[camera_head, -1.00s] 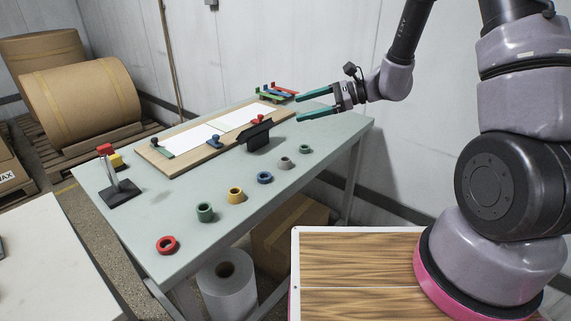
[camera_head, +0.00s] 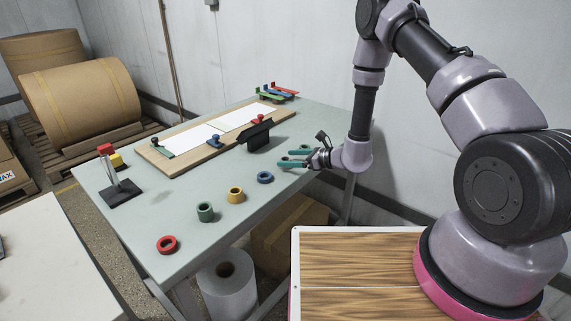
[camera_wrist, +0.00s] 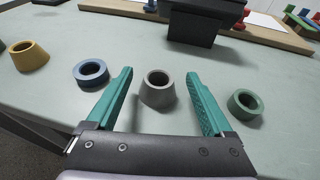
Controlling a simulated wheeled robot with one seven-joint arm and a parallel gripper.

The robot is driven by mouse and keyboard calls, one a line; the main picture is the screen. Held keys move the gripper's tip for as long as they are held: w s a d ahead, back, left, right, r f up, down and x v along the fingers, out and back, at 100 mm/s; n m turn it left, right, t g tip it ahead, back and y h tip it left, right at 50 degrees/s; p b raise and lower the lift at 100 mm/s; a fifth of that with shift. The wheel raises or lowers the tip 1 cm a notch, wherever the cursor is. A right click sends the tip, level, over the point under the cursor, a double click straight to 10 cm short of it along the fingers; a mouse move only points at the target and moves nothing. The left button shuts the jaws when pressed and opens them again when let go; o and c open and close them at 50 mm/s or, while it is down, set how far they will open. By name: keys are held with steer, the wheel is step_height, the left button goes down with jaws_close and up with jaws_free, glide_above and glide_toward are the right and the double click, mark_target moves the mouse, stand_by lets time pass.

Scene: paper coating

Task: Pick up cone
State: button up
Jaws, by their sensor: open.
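My gripper (camera_wrist: 160,103) is open, low over the table, with its two teal fingers on either side of a grey cone (camera_wrist: 157,90). The grey cone is a short hollow ring, wider at its base, standing between the fingertips without visible contact. In the head view my gripper (camera_head: 292,156) is at the table's right part and hides most of the grey cone. A blue ring (camera_wrist: 91,72) is left of the left finger, and a green ring (camera_wrist: 244,104) is right of the right finger. A yellow cone (camera_wrist: 28,56) stands farther left.
The pale green table (camera_head: 190,240) also holds a larger green cone (camera_head: 205,212) and a red ring (camera_head: 167,245) near its front. A black holder (camera_head: 256,136) stands beyond the cones, beside a wooden board (camera_head: 180,160) with white paper. A spindle stand (camera_head: 120,192) is at left.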

mark_target(282, 159)
steer(key=x, duration=0.5)
steer(key=shift+a+f, duration=0.1)
steer(key=shift+f, duration=0.1)
steer(key=shift+c, duration=0.3)
jaws_close()
steer(key=shift+r, duration=0.1)
